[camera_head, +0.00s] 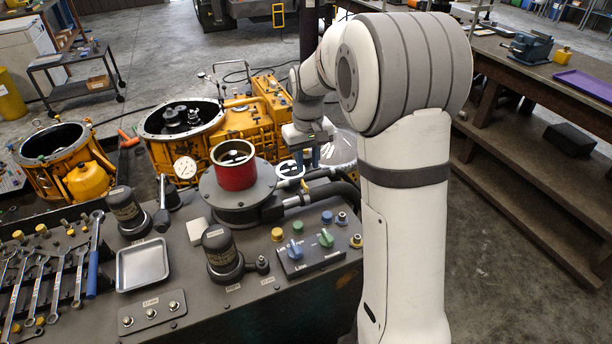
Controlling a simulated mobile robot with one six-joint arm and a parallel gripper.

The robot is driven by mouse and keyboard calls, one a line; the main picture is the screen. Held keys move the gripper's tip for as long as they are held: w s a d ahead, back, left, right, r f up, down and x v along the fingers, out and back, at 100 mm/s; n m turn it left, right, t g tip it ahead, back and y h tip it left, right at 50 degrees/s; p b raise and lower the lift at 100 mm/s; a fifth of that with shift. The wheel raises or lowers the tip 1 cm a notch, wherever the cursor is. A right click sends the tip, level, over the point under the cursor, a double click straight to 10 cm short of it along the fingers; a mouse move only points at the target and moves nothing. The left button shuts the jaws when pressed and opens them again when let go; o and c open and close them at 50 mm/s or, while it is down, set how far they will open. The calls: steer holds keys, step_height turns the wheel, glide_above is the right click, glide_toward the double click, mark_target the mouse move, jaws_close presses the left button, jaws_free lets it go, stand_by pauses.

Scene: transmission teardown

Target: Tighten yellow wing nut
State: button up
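My gripper (308,161) points down behind the red-topped round fixture, close to the dark hoses. It is small in the picture and partly hidden by my own arm, so I cannot tell whether its fingers are open or shut. A small yellow piece (304,186), possibly the yellow wing nut, stands just below the gripper near the hose fittings. Its shape is too small to make out clearly, and it looks apart from the fingers.
The red-rimmed cylinder (236,172) and dial gauge (185,168) stand left of the gripper. Dark hoses (325,193) run across the bench. Yellow transmission housings (235,127) lie behind. Wrenches (58,283) and a metal tray (143,266) occupy the bench's left side.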

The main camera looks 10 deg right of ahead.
mark_target(306, 186)
steer(key=shift+w+f, duration=0.55)
step_height(306, 186, down, 8)
steer(key=shift+r+p, duration=0.25)
steer(key=shift+p, duration=0.35)
steer(key=shift+c, duration=0.5)
jaws_close()
